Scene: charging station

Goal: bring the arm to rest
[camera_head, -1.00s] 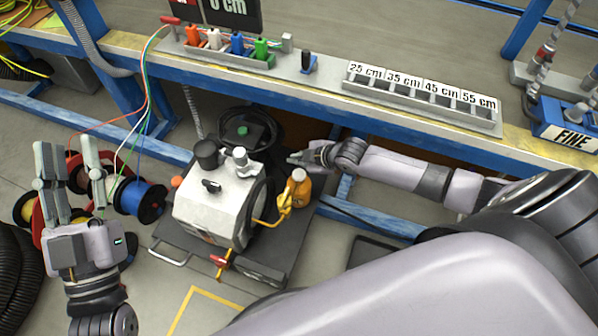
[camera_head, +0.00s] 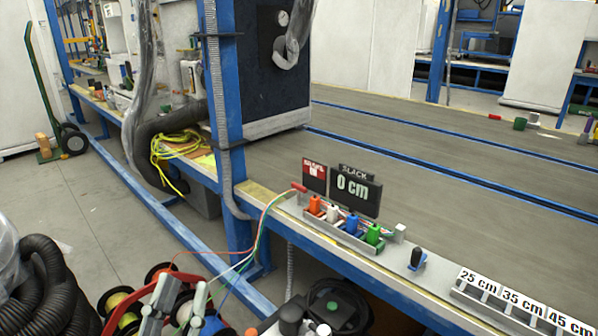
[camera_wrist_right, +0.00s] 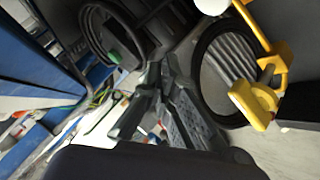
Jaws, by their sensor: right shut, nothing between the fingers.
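My right gripper (camera_wrist_right: 160,75) shows only in the right wrist view. Its dark fingers are together with nothing between them. It points toward a pump-like machine whose round dark-rimmed end (camera_wrist_right: 225,75) and yellow valve (camera_wrist_right: 258,105) show at the right. My left gripper (camera_head: 182,292) is at the bottom left of the head view, in front of the cable reels. Its two grey fingers stand apart and look empty; its body is cut off by the frame edge. My right arm is out of the head view.
A blue-framed bench carries a rack of coloured plugs (camera_head: 352,222), a "0 cm" display (camera_head: 354,192) and a length-marked tray (camera_head: 520,308). Cable reels (camera_head: 118,305) and a black corrugated hose (camera_head: 50,285) stand at the lower left.

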